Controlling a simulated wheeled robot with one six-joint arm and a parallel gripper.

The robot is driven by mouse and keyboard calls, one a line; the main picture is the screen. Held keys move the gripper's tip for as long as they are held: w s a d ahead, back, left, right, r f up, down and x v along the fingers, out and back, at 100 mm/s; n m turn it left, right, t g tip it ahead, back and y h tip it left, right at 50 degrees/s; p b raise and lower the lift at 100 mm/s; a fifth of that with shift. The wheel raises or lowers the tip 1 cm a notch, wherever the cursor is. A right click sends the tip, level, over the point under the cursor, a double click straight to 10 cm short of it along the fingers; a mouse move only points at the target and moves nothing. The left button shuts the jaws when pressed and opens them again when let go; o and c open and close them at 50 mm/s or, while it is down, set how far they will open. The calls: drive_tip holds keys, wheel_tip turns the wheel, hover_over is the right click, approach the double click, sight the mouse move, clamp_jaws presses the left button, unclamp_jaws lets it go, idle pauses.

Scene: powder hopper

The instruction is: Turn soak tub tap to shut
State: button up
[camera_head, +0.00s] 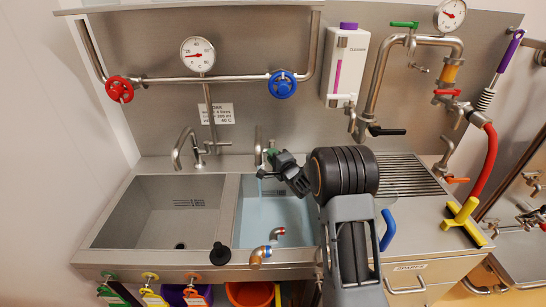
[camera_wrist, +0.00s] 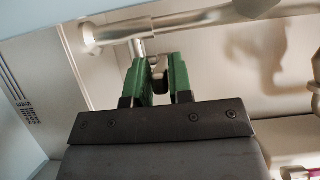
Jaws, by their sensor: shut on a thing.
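The soak tub (camera_head: 240,225) is the right-hand basin and holds pale blue water. Its chrome tap (camera_head: 258,143) stands at the back edge, partly hidden by my gripper. My gripper (camera_head: 269,160) reaches to this tap from the right. In the wrist view, the green fingers of my gripper (camera_wrist: 160,75) are shut on the small dark tap handle (camera_wrist: 158,66) between them. The chrome tap body (camera_wrist: 140,38) shows just beyond the fingertips. How far the handle is turned cannot be told.
An empty sink (camera_head: 150,205) with its own tap (camera_head: 185,145) lies to the left. A red valve wheel (camera_head: 119,89) and a blue valve wheel (camera_head: 282,84) sit on the pipe above. A soap dispenser (camera_head: 346,65) hangs behind my arm. A ribbed drainer (camera_head: 405,175) lies right.

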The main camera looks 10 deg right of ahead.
drive_tip(key=shift+d, duration=1.3)
drive_tip(key=shift+w+d, duration=0.1)
drive_tip(key=shift+d, duration=0.85)
drive_tip(key=shift+w+d+p, duration=0.2)
drive_tip(key=shift+d, duration=0.25)
drive_tip(key=shift+w+d+p, duration=0.15)
drive_tip(key=shift+w+d, duration=0.05)
drive_tip(key=shift+d, duration=0.25)
